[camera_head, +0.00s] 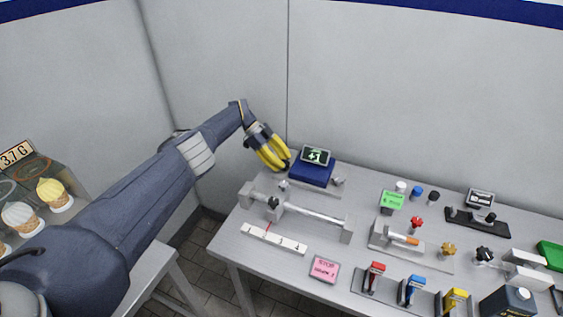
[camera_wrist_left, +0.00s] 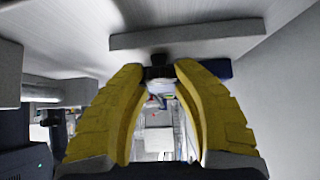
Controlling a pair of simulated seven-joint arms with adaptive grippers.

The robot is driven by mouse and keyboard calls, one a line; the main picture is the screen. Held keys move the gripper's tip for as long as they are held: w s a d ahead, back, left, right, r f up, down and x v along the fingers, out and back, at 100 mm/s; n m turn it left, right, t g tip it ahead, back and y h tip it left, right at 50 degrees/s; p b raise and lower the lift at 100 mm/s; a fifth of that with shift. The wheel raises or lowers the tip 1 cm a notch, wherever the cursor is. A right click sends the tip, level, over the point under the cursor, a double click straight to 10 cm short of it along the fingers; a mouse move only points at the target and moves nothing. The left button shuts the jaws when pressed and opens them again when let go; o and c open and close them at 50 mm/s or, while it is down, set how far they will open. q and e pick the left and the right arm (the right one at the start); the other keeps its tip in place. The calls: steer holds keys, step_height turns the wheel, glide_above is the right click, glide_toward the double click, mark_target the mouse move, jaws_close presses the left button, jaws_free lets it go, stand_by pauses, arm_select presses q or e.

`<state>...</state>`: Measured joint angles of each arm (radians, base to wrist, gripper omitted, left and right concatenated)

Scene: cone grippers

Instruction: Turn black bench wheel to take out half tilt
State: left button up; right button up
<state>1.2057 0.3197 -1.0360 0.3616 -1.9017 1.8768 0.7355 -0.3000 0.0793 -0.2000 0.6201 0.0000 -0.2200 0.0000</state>
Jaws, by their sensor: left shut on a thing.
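My left gripper (camera_head: 276,165) reaches in from the left, its yellow fingers pointing down at the left side of a blue box (camera_head: 311,174). In the left wrist view its fingertips (camera_wrist_left: 160,66) close on a small dark thing, the black bench wheel (camera_wrist_left: 158,61), mostly hidden by the fingers. In the head view the fingers hide the wheel. On the blue box stands a dark display (camera_head: 316,156) with green characters, perhaps "+3", too small to read surely. My right gripper is not in view.
A metal rail fixture (camera_head: 312,217) with a black knob stands in front of the box. A white scale strip (camera_head: 274,238) and a pink note (camera_head: 324,269) lie nearer. Several knobs, coloured levers and a green note (camera_head: 391,200) fill the right side. The wall is close behind.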

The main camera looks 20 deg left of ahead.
arm_select(q)
steer(key=o, duration=1)
steer(key=shift+d, duration=0.25)
steer(key=o, duration=0.3)
steer(key=shift+a, duration=0.15)
steer(key=shift+r, duration=0.1)
steer(key=shift+a+r, duration=0.1)
steer(key=shift+r, duration=0.85)
step_height(320, 180, up, 8)
steer(key=shift+r, duration=0.1)
steer(key=shift+c, duration=0.3)
